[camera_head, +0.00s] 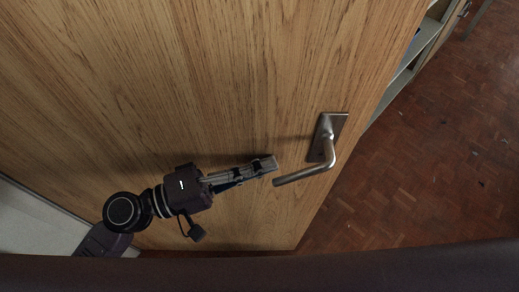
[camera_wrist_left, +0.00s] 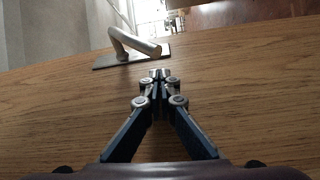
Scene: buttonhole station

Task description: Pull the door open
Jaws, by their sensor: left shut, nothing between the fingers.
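The wooden door (camera_head: 220,70) fills much of the head view, and its face also lies across the left wrist view (camera_wrist_left: 250,100). A metal lever handle (camera_head: 318,167) on a rectangular plate sits near the door's right edge. The handle also shows in the left wrist view (camera_wrist_left: 125,42), beyond the fingertips. My left gripper (camera_head: 270,164) is shut and empty in front of the door face. Its fingertips are just left of the handle's free end, with a small gap visible in the head view. In the left wrist view the fingertips (camera_wrist_left: 159,73) are together. My right gripper is not in view.
A reddish-brown parquet floor (camera_head: 440,150) lies to the right of the door and looks mostly clear. A pale shelf unit (camera_head: 415,55) stands behind the door's upper right edge. A light grey surface (camera_head: 35,220) shows at the lower left.

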